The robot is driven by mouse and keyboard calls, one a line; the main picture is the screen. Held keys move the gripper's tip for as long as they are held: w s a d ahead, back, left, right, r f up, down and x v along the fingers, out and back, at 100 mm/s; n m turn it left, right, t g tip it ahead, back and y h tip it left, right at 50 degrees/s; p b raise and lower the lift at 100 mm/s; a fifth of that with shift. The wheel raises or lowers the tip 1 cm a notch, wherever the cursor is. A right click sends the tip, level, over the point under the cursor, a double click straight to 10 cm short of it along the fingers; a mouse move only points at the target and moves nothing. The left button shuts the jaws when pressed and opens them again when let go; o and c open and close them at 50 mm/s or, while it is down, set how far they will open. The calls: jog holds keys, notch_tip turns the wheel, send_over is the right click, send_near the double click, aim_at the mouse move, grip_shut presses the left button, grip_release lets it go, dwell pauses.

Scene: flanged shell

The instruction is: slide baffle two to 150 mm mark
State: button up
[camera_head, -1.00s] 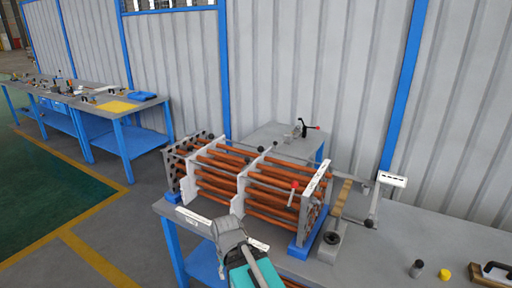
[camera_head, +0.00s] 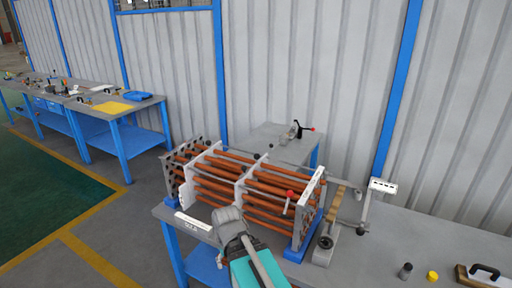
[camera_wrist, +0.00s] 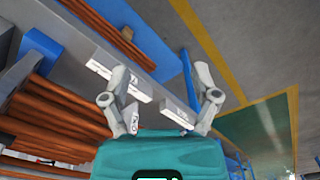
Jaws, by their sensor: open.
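The tube bundle (camera_head: 272,205) of copper-coloured rods lies on the bench between grey end plates. Two white baffle plates cross it, one toward the left (camera_head: 207,160) and one near the middle (camera_head: 240,188); I cannot read which is number two. My gripper (camera_wrist: 168,116) is open and empty in the wrist view, its two fingers spread before the bench's front edge. White labels, one left (camera_wrist: 119,75) and one right (camera_wrist: 177,111), show beyond the fingers. Rods fill the wrist view's left side. My arm hides part of the bundle's front in the head view. I cannot make out a 150 mm mark.
Blue supports (camera_head: 298,250) hold the bundle's right end. A red-knobbed lever (camera_head: 290,194) stands at its front right. A grey fixture (camera_head: 326,245) is to the right.

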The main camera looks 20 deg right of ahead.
notch_tip(320, 180, up, 16)
jog(key=w+p, duration=0.3)
jog(key=p, duration=1.1)
jog(key=w+d+r+n+p, duration=0.1)
jog(key=w+d+r+p, duration=0.2)
jog(key=w+r+p, duration=0.45)
jog(key=w+d+n+g, duration=0.1)
jog(key=w+d+n, duration=0.3)
jog(key=w+d, duration=0.9)
jog(key=w+d+n+y, duration=0.1)
jog(key=w+d+n, duration=0.3)
jog(key=w+d, duration=0.9)
jog(key=w+p, duration=0.1)
jog(key=w, duration=0.5)
jog(key=shift+w+d+r+n+g, duration=0.15)
jog(key=shift+w+r+n+g, duration=0.2)
jog(key=shift+w+n+g, duration=0.05)
jog(key=shift+f, duration=0.15)
jog(key=f+b, duration=0.4)
jog(key=s+a+f+b, duration=0.1)
jog(key=f+b, duration=0.3)
jog(key=b, duration=0.1)
jog(key=s+a+f+b, duration=0.1)
jog(key=f+b, duration=0.3)
jog(key=f, duration=0.1)
jog(key=shift+f+b, duration=0.1)
jog(key=shift+b, duration=0.2)
